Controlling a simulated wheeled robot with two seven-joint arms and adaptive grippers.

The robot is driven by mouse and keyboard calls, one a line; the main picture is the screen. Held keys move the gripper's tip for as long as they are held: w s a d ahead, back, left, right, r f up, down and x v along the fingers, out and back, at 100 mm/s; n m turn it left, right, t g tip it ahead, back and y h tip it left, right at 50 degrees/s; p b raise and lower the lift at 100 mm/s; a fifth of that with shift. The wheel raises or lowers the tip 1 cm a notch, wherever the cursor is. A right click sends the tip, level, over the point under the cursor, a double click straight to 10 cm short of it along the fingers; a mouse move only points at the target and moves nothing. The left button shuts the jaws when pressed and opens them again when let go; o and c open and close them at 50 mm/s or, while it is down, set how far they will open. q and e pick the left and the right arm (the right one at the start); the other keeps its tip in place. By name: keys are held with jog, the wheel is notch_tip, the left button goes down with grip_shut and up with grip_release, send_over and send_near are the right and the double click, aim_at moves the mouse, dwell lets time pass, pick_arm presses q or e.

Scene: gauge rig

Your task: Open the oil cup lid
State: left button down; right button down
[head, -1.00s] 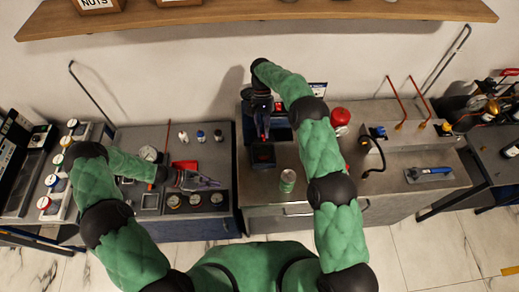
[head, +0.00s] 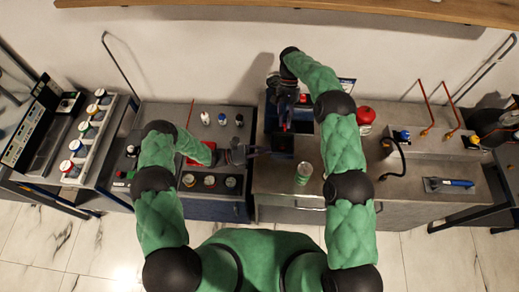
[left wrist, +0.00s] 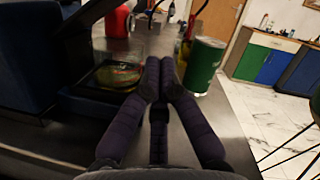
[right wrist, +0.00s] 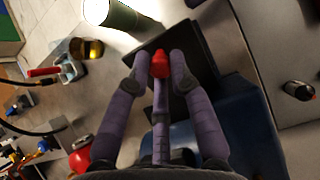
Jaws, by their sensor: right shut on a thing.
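The oil cup (head: 283,145) is a dark square box on the middle bench. In the left wrist view the cup (left wrist: 116,76) shows an amber surface inside a dark rim, and a dark slanted piece rises beside it. My right gripper (right wrist: 160,64) is shut on a small red knob (right wrist: 160,62) over a black plate (right wrist: 200,55), which looks like the lid. How far the lid is tilted I cannot tell. In the head view my right gripper (head: 284,126) is above the cup. My left gripper (left wrist: 159,68) has its fingertips together, empty, close to the cup's side.
A green can (head: 303,173) stands near the cup, just right of my left fingertips. A red round container (head: 365,115) and bent hoses are farther right. Gauges (head: 210,180) and small bottles (head: 222,119) are on the left bench. A gap separates the left and middle benches.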

aim_at(291, 133)
pick_arm(q)
jog(key=d+r, duration=0.1)
jog(key=w+d+r, duration=0.1)
jog(key=d, duration=0.1)
jog(key=w+d+r, duration=0.1)
jog(key=d, duration=0.1)
jog(key=shift+w+d+r, duration=0.15)
jog(key=shift+w+r, duration=0.4)
jog(key=shift+r, duration=0.15)
jog(key=shift+w+r+n, duration=0.4)
jog(key=shift+w+r, duration=0.05)
jog(key=shift+r, duration=0.25)
pick_arm(e)
jog(key=shift+a, duration=0.1)
jog(key=shift+f, duration=0.1)
jog(key=c, duration=1.1)
grip_release()
pick_arm(q)
jog(key=shift+f, duration=0.1)
